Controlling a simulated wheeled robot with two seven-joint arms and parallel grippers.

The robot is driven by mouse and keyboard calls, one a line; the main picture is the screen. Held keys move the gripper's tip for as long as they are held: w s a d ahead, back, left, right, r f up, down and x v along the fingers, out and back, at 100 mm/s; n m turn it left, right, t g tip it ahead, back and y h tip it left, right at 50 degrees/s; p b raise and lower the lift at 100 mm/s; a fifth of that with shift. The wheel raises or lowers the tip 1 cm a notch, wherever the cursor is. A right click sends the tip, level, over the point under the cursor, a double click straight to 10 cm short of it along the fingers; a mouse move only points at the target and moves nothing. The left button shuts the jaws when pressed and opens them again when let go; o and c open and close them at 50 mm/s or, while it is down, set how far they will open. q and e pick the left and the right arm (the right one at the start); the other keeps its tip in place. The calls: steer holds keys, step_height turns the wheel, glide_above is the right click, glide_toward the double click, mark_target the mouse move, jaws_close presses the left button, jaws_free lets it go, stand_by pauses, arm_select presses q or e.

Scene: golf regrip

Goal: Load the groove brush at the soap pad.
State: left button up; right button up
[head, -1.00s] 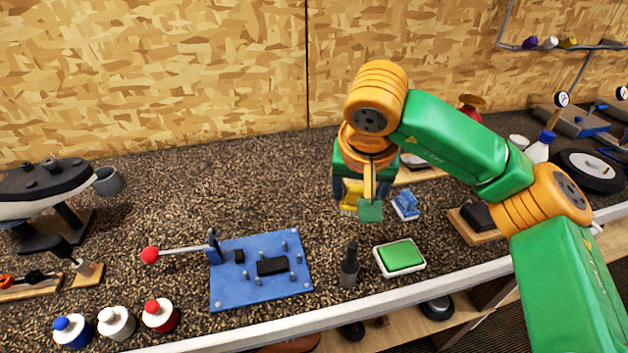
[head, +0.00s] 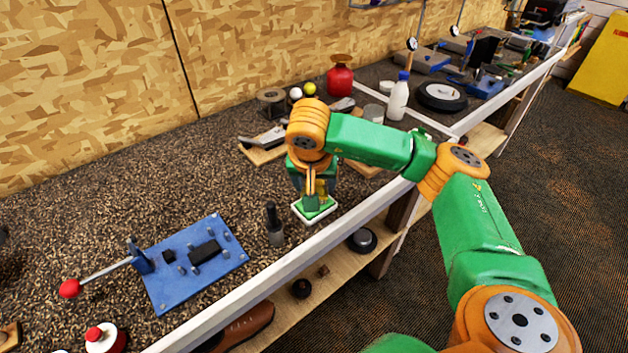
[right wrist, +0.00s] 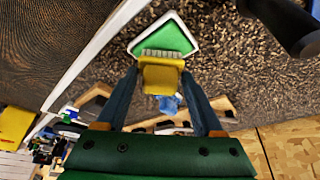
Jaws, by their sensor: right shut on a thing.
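My right gripper (head: 314,195) is shut on a small yellow brush (head: 323,188) and points down at the soap pad (head: 312,212). The pad is green in a white square tray, near the front edge of the bench, partly covered by my gripper. In the right wrist view, the yellow brush (right wrist: 162,78) sits between the fingers of my gripper (right wrist: 162,85). Its pale bristles overlap the near edge of the green pad (right wrist: 162,38); whether they touch it I cannot tell. My left gripper is out of view.
A dark upright cylinder (head: 274,227) stands left of the pad. A blue fixture plate (head: 195,270) with a red-knobbed lever lies farther left. A red bottle (head: 340,78) and a white bottle (head: 398,97) stand behind. A blue item (right wrist: 170,104) shows beyond the brush.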

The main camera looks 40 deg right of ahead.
steer(key=shift+w, duration=0.1)
steer(key=shift+f+b, duration=0.5)
steer(key=shift+f, duration=0.05)
stand_by(1.8)
steer(key=shift+r, duration=0.1)
step_height(320, 180, up, 7)
steer(key=p, duration=0.6)
stand_by(0.4)
